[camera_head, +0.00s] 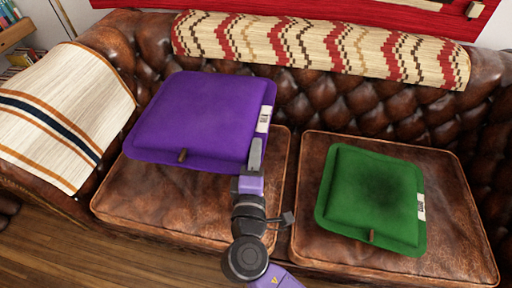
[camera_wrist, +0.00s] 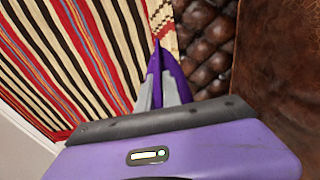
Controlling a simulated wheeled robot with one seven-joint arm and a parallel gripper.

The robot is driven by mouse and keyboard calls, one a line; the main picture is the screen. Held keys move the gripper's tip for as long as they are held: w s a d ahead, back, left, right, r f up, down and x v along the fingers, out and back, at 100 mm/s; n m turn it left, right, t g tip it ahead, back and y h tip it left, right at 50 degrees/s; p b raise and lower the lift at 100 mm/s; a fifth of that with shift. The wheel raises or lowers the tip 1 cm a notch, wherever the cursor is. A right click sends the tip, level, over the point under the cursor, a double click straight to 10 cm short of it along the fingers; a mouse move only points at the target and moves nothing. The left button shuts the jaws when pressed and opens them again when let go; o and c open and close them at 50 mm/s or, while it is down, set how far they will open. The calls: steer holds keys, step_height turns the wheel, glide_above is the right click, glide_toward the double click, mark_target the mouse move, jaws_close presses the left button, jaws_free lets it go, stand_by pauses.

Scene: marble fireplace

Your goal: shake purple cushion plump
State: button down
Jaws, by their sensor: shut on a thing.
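The purple cushion (camera_head: 205,115) is in the head view, above the left seat of the brown leather sofa. It looks raised off the seat, with a white label on its right edge and a small brown tab at its front. My gripper (camera_head: 255,155) is shut on its right front edge, near the label. In the wrist view my gripper (camera_wrist: 158,92) has its two grey fingers close together, with the cushion (camera_wrist: 156,60) showing as a narrow purple strip beyond them. Most of the cushion is hidden there.
A green cushion (camera_head: 372,198) lies on the right seat (camera_head: 455,225). The left seat (camera_head: 150,200) is bare beneath the purple cushion. A striped throw (camera_head: 60,110) covers the left armrest, and a patterned blanket (camera_head: 320,45) lies along the backrest. Wooden floor (camera_head: 60,255) shows in front.

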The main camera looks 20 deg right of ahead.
step_height(320, 180, up, 7)
steer(key=p, duration=0.6)
steer(key=shift+f+p, duration=0.1)
steer(key=shift+p, duration=0.2)
step_height(320, 180, down, 8)
steer(key=b, duration=0.6)
steer(key=shift+r, duration=0.35)
